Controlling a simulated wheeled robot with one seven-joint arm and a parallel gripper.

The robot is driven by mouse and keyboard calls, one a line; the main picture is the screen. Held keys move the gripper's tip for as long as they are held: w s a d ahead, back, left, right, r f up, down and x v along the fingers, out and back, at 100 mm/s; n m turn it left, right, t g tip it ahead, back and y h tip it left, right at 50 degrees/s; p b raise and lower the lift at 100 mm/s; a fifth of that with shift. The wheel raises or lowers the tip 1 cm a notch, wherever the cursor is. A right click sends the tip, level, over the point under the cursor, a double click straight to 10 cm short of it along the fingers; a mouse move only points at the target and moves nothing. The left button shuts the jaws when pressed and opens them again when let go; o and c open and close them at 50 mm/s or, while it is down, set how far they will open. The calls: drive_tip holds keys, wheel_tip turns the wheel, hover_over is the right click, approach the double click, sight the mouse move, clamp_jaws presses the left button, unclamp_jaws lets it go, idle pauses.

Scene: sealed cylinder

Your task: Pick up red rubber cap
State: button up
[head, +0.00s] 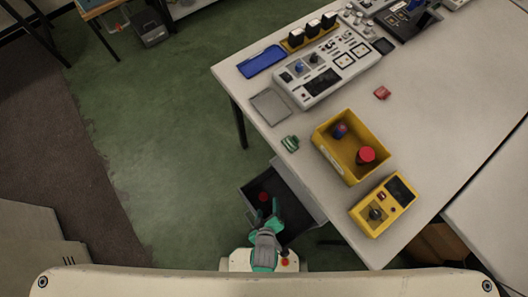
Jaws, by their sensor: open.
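A small round red thing (263,197), which looks like the red rubber cap, lies in an open dark drawer (250,189) under the table's left edge. My gripper (266,211) is over the drawer, just in front of the red thing, with its fingers apart and nothing seen between them. Its height above the drawer floor is hard to tell. A larger red-topped cylinder (366,155) stands in the yellow bin (321,138) on the table. A small red block (382,93) lies behind the bin.
The drawer walls surround my gripper closely. Green floor (170,150) to the left is clear.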

drive_tip(key=w+f+n+g, duration=0.4)
drive_tip(key=f+n, duration=0.1)
drive_tip(key=f, duration=0.6)
drive_tip(key=n+g, duration=0.4)
drive_tip(key=n, duration=0.6)
hover_over(264, 196)
drive_tip(key=shift+y, duration=0.3)
wheel_tip(264, 196, down, 10)
drive_tip(key=shift+s+r, duration=0.1)
drive_tip(key=shift+r, duration=0.05)
drive_tip(key=shift+a+f, duration=0.15)
drive_tip(key=shift+f, duration=2.5)
drive_tip(key=shift+c, duration=0.6)
drive_tip(key=c, duration=1)
